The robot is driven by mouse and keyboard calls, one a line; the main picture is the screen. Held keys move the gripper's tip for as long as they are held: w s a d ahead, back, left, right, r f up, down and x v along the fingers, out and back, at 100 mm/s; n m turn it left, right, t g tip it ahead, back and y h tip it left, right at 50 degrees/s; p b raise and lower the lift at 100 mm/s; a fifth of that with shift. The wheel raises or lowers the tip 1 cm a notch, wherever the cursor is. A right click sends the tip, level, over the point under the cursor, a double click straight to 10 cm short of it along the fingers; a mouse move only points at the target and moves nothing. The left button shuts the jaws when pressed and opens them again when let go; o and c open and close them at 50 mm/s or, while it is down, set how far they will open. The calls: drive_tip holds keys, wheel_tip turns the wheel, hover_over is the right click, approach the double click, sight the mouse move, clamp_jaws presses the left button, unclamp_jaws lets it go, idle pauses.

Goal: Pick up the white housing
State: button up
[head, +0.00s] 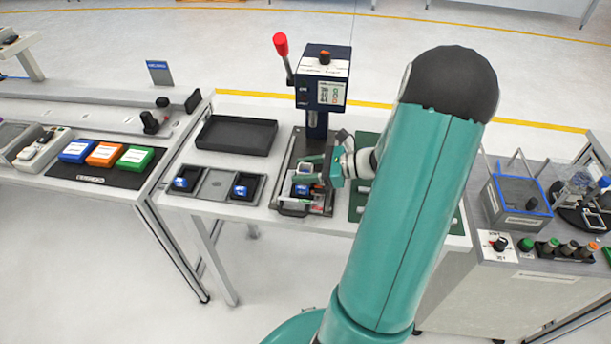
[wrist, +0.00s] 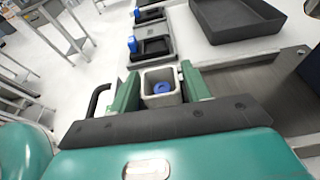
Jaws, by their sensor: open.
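The white housing (wrist: 147,78) is a small pale open-topped box with a blue round part inside. In the wrist view it stands between the two green fingers of my gripper (wrist: 160,86). The fingers are open, one on each side of it; whether either touches it I cannot tell. In the head view my gripper (head: 307,171) is low over the dark fixture (head: 292,210) in front of the press, and its fingers hide much of the housing.
The lever press (head: 323,85) with a red-knobbed handle stands just behind. To the left are an empty black tray (head: 236,135) and a grey holder (head: 213,184) with blue-and-black parts. A green mat (head: 357,205) lies to the right, partly behind my arm.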

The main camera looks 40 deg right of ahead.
drive_tip(key=c, duration=0.7)
drive_tip(key=shift+c, duration=0.2)
drive_tip(key=shift+r, duration=0.15)
drive_tip(key=shift+r, duration=0.25)
drive_tip(key=r, duration=0.3)
drive_tip(key=shift+s, duration=0.2)
drive_tip(key=s+a+r, duration=0.4)
drive_tip(key=s+r, duration=0.5)
drive_tip(key=s, duration=0.4)
drive_tip(key=shift+r, duration=0.15)
